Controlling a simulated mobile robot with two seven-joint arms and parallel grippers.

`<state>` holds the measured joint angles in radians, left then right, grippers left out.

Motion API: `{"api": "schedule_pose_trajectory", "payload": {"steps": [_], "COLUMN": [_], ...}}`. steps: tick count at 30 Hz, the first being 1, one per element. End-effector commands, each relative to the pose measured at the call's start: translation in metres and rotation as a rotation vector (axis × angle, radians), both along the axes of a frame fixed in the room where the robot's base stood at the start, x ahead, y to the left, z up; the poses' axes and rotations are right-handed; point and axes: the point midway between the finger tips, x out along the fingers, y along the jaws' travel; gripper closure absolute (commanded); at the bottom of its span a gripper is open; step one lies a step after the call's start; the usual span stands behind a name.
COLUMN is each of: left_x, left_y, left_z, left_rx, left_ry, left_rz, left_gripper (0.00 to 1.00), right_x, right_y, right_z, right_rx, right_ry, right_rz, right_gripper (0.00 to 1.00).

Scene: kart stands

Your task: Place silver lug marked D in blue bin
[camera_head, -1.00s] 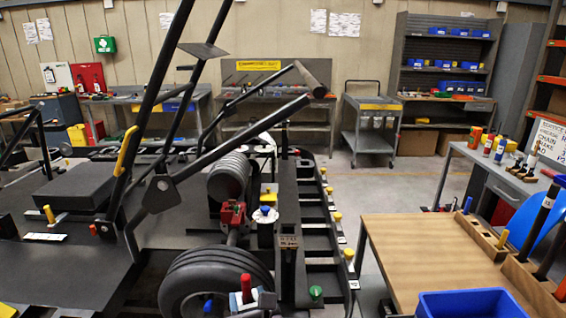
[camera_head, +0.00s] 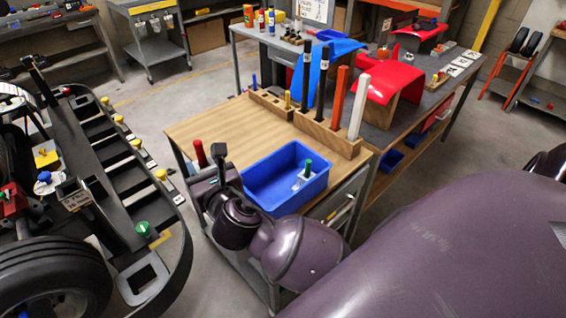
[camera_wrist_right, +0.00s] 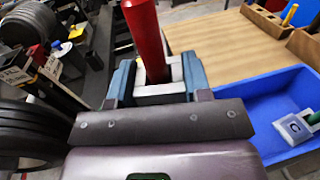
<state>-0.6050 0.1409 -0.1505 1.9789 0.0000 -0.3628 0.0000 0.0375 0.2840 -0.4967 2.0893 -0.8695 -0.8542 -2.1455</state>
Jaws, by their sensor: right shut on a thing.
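My right gripper (camera_head: 208,172) is shut on a silver lug with a red handle standing up; the red handle (camera_head: 200,153) shows in the head view. In the right wrist view the silver lug (camera_wrist_right: 160,90) sits between the fingers of the gripper (camera_wrist_right: 160,82). No letter on it is readable. The blue bin (camera_head: 262,200) is on the near end of the wooden tabletop, just right of the gripper; it also shows in the right wrist view (camera_wrist_right: 255,120). Inside lies another silver lug (camera_wrist_right: 295,127) marked C, with a green handle. My left gripper is out of view.
The wooden tabletop (camera_head: 225,125) is clear behind the bin. Wooden holders (camera_head: 330,138) with upright bars stand on its far right side. The kart stand (camera_head: 110,160) with a row of yellow and green knobs is at left, across a strip of floor.

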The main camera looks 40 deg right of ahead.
Motion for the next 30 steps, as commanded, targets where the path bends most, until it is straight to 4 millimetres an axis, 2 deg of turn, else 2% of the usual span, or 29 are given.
{"api": "schedule_pose_trajectory", "payload": {"steps": [3,9,13,18,22,30], "left_x": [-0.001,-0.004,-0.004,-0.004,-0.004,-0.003], "left_y": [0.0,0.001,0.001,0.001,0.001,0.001], "left_z": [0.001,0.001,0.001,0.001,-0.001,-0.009], "left_rx": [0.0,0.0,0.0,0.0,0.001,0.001], "left_ry": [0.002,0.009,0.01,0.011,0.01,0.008], "left_rz": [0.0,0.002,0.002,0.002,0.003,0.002], "left_gripper": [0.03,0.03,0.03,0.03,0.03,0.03], "right_x": [0.013,0.026,0.03,0.031,0.031,0.031], "right_y": [-0.044,-0.109,-0.137,-0.155,-0.158,-0.158], "right_z": [0.024,0.067,0.089,0.104,0.095,0.038], "right_rx": [-0.004,-0.001,0.002,0.005,0.007,0.009], "right_ry": [-0.006,-0.015,-0.021,-0.026,-0.024,-0.02], "right_rz": [-0.056,-0.136,-0.168,-0.188,-0.193,-0.193], "right_gripper": [0.88,0.88,0.88,0.88,0.88,0.88]}}
